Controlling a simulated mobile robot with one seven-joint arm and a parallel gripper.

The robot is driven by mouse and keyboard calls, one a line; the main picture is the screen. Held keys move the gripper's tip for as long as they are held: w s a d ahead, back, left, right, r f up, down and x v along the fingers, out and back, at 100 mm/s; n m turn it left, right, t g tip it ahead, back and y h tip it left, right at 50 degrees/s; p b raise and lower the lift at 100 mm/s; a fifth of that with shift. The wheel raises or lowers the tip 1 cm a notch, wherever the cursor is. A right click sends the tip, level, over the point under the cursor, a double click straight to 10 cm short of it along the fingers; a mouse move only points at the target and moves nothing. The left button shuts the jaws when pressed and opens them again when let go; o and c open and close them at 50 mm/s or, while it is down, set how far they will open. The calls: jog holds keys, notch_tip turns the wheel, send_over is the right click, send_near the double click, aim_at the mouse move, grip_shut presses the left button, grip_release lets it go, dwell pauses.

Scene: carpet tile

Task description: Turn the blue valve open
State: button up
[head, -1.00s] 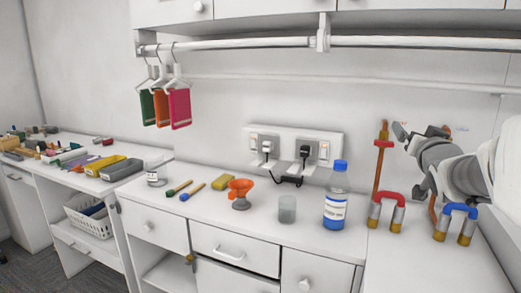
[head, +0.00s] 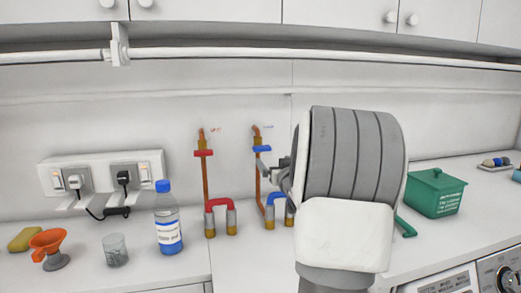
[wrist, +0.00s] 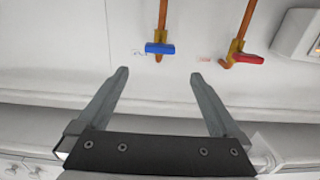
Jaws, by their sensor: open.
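The blue valve (head: 262,149) is a short blue handle on a copper pipe against the back wall. It lies crosswise to the pipe. In the wrist view the blue valve (wrist: 160,48) shows just beyond the fingertips, roughly between them. My gripper (wrist: 159,75) is open and empty, its two grey fingers spread apart. In the head view my gripper (head: 279,174) is just below and right of the blue handle, partly hidden behind my arm. I see no contact with the handle.
A red valve (head: 203,153) sits on the pipe to the left. Red (head: 219,204) and blue (head: 277,197) bent connectors stand below. A bottle (head: 167,220), glass (head: 115,250) and orange funnel (head: 48,243) are left; a green box (head: 435,194) is right.

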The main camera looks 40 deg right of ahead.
aim_at(263, 150)
jog(key=x, duration=1.4)
jog(key=shift+w+f+p, duration=0.1)
jog(key=shift+w+p, duration=0.15)
jog(key=shift+p, duration=0.1)
jog(key=c, duration=1.2)
